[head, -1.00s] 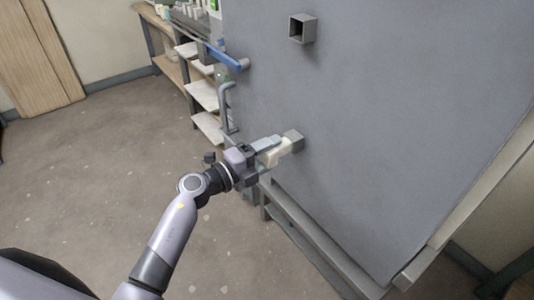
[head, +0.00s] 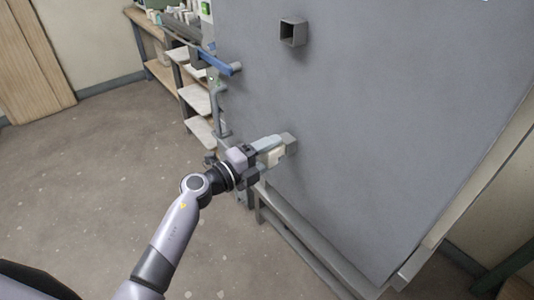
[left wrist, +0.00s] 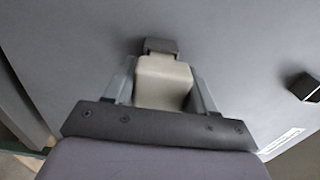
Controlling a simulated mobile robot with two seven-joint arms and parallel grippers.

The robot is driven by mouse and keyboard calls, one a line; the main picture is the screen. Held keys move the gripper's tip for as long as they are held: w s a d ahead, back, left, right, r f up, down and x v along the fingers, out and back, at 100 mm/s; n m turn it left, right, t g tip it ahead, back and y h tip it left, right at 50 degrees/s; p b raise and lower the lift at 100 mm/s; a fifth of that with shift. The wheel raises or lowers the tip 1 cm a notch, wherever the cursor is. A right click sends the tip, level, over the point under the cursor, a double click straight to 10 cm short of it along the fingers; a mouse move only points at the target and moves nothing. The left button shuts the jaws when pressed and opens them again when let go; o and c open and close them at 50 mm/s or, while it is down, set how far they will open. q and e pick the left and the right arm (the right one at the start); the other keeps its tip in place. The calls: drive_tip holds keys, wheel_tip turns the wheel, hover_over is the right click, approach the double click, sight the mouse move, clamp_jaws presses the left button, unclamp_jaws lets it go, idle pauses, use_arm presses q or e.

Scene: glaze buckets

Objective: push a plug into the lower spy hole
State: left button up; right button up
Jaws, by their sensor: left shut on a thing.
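The kiln's grey face carries two square spy-hole tubes. The lower spy hole (head: 290,143) is right at the tips of my left gripper (head: 274,148), and its opening is hidden. My left gripper is shut on a cream plug (head: 276,157). In the left wrist view the plug (left wrist: 163,82) sits between the two fingers, its far end against the dark spy-hole tube (left wrist: 160,46) and roughly in line with it. I cannot tell how far the plug is inside. The upper spy hole (head: 293,32) shows an empty opening. My right gripper is not in view.
A blue handle (head: 222,62) sticks out at the kiln's left edge. Shelves (head: 197,98) with pale slabs stand behind it on the left. A grey ledge (head: 300,250) runs below the kiln face. The floor on the left is clear.

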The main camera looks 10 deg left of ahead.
use_arm(q)
drive_tip(key=shift+w+d, duration=0.1)
drive_tip(key=shift+w, duration=0.05)
drive_tip(key=shift+w+d, duration=0.3)
drive_tip(key=shift+w, duration=0.1)
drive_tip(key=shift+w+d, duration=0.1)
drive_tip(key=shift+w, duration=0.05)
idle(0.5)
drive_tip(key=shift+w+d, duration=0.15)
drive_tip(key=shift+w, duration=0.05)
drive_tip(key=o, duration=1.4)
drive_tip(key=shift+s, duration=0.1)
